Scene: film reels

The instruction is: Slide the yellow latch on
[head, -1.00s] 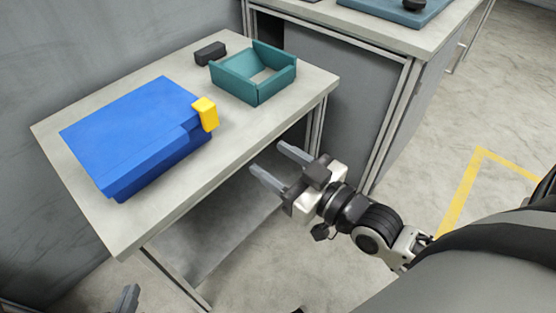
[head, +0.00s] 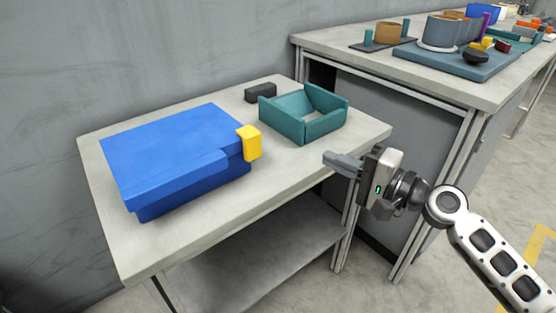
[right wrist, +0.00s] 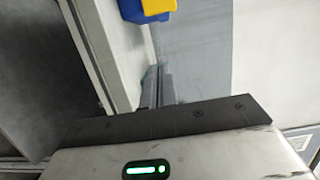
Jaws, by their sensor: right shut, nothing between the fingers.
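The yellow latch (head: 250,143) sits on the right end of a closed blue case (head: 180,150) on the small table. The latch also shows at the top of the right wrist view (right wrist: 158,6), with part of the blue case (right wrist: 132,10) beside it. My right gripper (head: 328,158) is shut and empty, to the right of the latch and apart from it, by the table's right front edge. In the right wrist view its fingers (right wrist: 160,75) lie together and point toward the latch side. My left gripper is not in view.
A teal open tray (head: 303,128) and a small black block (head: 260,92) stand behind and right of the case. The small table (head: 210,215) is bare along its front. A second table (head: 440,88) with several parts stands at the back right.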

